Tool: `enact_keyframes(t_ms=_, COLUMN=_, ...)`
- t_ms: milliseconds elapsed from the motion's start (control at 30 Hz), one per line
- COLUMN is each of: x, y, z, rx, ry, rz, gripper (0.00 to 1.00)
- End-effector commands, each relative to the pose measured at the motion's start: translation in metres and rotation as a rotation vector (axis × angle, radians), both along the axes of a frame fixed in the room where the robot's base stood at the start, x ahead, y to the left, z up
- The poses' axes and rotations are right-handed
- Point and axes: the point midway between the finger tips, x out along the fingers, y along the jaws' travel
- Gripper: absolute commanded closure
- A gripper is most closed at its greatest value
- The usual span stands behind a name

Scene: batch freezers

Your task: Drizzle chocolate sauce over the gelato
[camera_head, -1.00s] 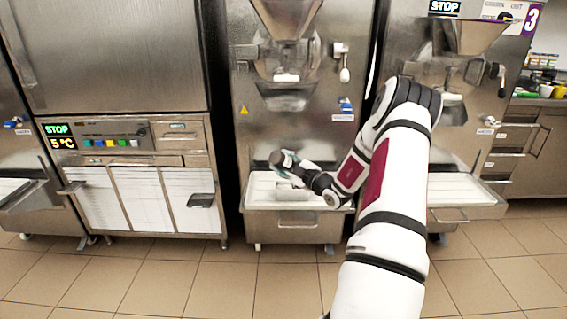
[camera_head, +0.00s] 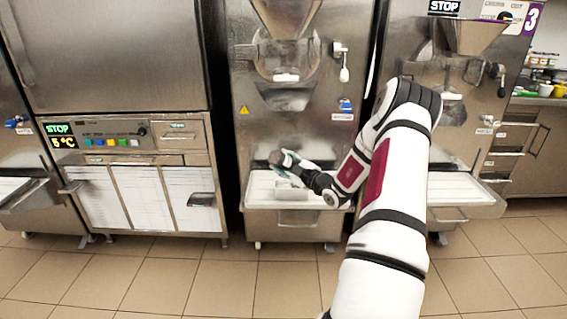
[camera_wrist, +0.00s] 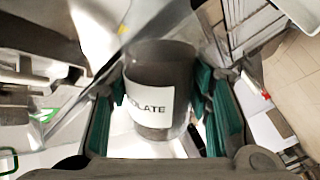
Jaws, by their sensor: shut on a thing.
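My gripper (camera_head: 294,168) is over the tray of the middle machine. The bottle's end (camera_head: 276,157) also shows in the head view, tilted toward the left. A small pale metal pan (camera_head: 292,191) sits on the white tray (camera_head: 259,187) just below my gripper. I cannot make out gelato in the pan, and no stream of sauce is visible.
The middle machine (camera_head: 305,130) has a front panel and a lever (camera_head: 344,70) above the tray. Another machine (camera_head: 458,150) stands to the right, behind my arm. The tiled floor (camera_head: 190,285) in front is clear.

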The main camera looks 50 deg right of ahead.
Motion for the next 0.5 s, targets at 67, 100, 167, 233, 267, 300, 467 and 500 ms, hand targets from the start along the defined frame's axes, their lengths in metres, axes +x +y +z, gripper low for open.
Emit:
enact_keyframes(t_ms=67, x=0.002, y=0.002, z=0.001, rx=0.000, ry=-0.002, rz=0.001, gripper=0.83)
enact_keyframes(t_ms=100, x=0.003, y=0.003, z=0.001, rx=0.000, ry=-0.002, rz=0.001, gripper=0.83)
enact_keyframes(t_ms=167, x=0.005, y=0.004, z=0.001, rx=0.001, ry=-0.002, rz=0.001, gripper=0.83)
enact_keyframes(t_ms=233, x=0.007, y=0.005, z=0.001, rx=0.001, ry=-0.002, rz=0.001, gripper=0.83)
enact_keyframes(t_ms=267, x=0.007, y=0.006, z=0.001, rx=0.001, ry=-0.002, rz=0.001, gripper=0.83)
enact_keyframes(t_ms=300, x=0.008, y=0.007, z=0.001, rx=0.001, ry=-0.001, rz=0.002, gripper=0.83)
enact_keyframes(t_ms=467, x=0.012, y=0.010, z=0.001, rx=0.000, ry=-0.001, rz=0.002, gripper=0.83)
enact_keyframes(t_ms=500, x=0.013, y=0.011, z=0.001, rx=-0.001, ry=-0.001, rz=0.002, gripper=0.83)
